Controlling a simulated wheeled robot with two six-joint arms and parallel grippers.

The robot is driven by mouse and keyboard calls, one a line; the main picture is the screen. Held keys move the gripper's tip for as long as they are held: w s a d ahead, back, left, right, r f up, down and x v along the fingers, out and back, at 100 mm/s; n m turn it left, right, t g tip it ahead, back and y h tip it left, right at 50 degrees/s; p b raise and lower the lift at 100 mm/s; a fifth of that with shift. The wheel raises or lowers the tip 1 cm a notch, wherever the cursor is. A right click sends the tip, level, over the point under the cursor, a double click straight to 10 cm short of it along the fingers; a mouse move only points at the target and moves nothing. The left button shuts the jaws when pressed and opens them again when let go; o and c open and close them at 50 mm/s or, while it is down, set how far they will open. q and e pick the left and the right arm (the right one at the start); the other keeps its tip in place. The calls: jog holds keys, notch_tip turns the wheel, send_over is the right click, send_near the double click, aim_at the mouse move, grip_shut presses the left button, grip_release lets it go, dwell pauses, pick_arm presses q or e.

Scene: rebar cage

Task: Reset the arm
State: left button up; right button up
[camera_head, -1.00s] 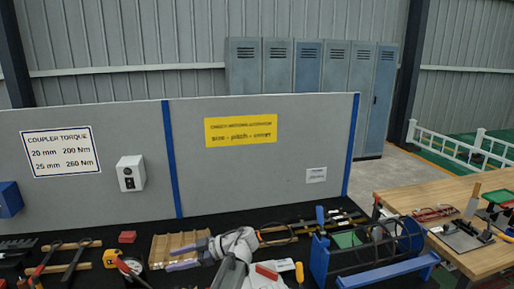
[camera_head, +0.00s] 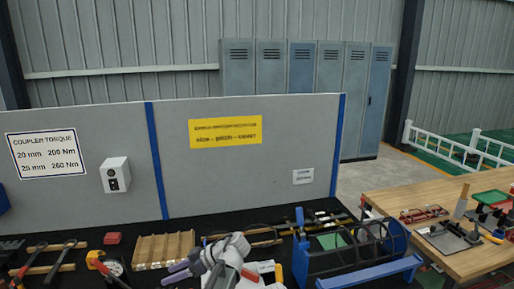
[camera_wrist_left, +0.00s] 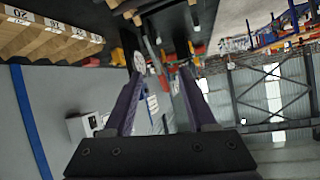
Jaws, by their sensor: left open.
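My left gripper (camera_head: 178,270) shows at the bottom middle of the head view, with its purple-grey fingers pointing left, in front of the slotted wooden rack. In the left wrist view its two purple fingers (camera_wrist_left: 160,100) stand apart with nothing held between them. The white and grey wrist (camera_head: 232,255) of the arm is just right of the fingers. My right gripper is not in view.
A wooden rack (camera_head: 164,250) stands behind the fingers. A blue frame with a dark rebar cage (camera_head: 350,250) is close on the right. Pliers-like tools (camera_head: 45,258) and a round gauge (camera_head: 114,267) lie left. A grey partition (camera_head: 230,180) closes off the back.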

pick_arm(q)
jog(key=s+d+f+m+h, duration=0.1)
jog(key=s+f+m+h, duration=0.2)
jog(key=m, duration=0.1)
jog(key=s+d+f+m+h, duration=0.1)
jog(key=s+f+m+h, duration=0.2)
jog(key=f+m, duration=0.1)
jog(key=s+d+f+m+h, duration=0.1)
jog(key=s+f+m+h, duration=0.1)
jog(key=s+f+m, duration=0.1)
jog(key=shift+d+f+m+t+h, duration=0.2)
jog(key=shift+d+m+t+h, duration=0.1)
jog(key=shift+d+m+h, duration=0.15)
jog(key=d+m+h, duration=0.1)
jog(key=s+d+m+h, duration=0.1)
jog(key=d+m, duration=0.1)
jog(key=s+d+f+m+h, duration=0.1)
jog(key=shift+s+d+m+t, duration=0.2)
jog(key=shift+d+m+t, duration=0.1)
jog(key=shift+m, duration=0.05)
jog(key=s+d+m+g, duration=0.1)
jog(key=s+d+m, duration=0.2)
jog(key=d, duration=0.7)
jog(key=s+y, duration=0.1)
jog(key=s, duration=0.1)
jog(key=shift+s+d+m, duration=0.15)
jog(key=shift+s+m, duration=0.15)
